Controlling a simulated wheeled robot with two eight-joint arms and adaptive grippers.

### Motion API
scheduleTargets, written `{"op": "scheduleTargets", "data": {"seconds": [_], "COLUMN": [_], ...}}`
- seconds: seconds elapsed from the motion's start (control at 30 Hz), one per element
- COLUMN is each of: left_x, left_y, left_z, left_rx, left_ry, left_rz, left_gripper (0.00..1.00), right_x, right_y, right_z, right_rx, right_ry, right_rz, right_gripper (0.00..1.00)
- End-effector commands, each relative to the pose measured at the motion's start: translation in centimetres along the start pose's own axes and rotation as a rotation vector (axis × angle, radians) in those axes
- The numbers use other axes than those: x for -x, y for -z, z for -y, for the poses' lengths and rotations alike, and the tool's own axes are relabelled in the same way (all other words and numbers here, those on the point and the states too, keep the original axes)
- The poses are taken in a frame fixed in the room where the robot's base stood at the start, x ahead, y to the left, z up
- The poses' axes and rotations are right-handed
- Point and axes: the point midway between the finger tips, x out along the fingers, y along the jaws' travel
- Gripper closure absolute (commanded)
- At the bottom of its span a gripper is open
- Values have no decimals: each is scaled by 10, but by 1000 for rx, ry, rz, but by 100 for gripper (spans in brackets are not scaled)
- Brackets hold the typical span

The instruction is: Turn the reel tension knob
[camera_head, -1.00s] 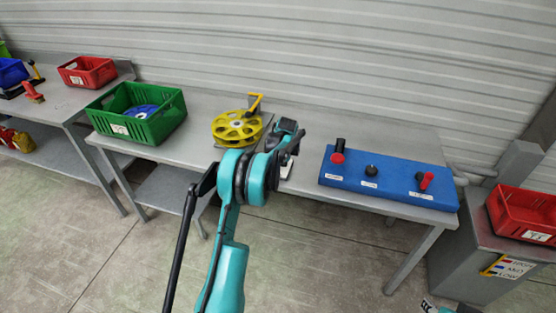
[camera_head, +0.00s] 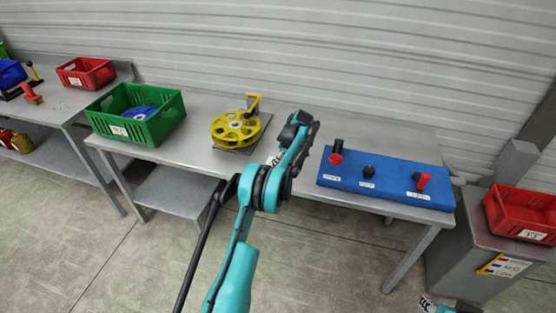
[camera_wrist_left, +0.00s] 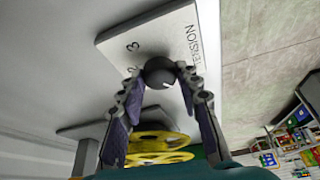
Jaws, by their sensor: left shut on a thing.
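The tension knob (camera_wrist_left: 158,72) is a dark, round knob with a pale mark, on a light plate (camera_wrist_left: 120,42) lettered "TENSION" with numbers such as 3. My left gripper (camera_wrist_left: 160,80) is shut on the knob, one finger on each side of it in the left wrist view. In the head view my left gripper (camera_head: 301,122) is over the table between the yellow reel (camera_head: 236,130) and the blue panel; the gripper and arm hide the knob there. The reel also shows in the left wrist view (camera_wrist_left: 160,142).
A blue panel (camera_head: 390,177) with red and black controls lies right of my left gripper. A green crate (camera_head: 165,127) stands on the table's left. A red crate (camera_head: 522,212) sits on a grey cabinet at the right. A corrugated wall closes the back.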

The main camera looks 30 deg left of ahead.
Motion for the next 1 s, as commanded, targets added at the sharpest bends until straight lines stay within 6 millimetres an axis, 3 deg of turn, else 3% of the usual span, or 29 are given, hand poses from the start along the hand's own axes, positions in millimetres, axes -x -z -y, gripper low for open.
{"op": "scheduleTargets", "data": {"seconds": [0.7,0.73,0.8,1.0], "left_x": [-1,-1,-1,0], "left_y": [-2,-2,-1,-1], "left_z": [0,0,0,-1], "left_rx": [74,74,74,74], "left_ry": [32,32,32,31], "left_rz": [3,3,3,2], "left_gripper": [95,64,46,46], "right_x": [1,1,1,2], "right_y": [1,1,1,1], "right_z": [0,0,0,0], "right_rx": [0,0,0,0], "right_ry": [0,0,0,0], "right_rz": [0,0,0,0], "right_gripper": [60,60,60,60]}}
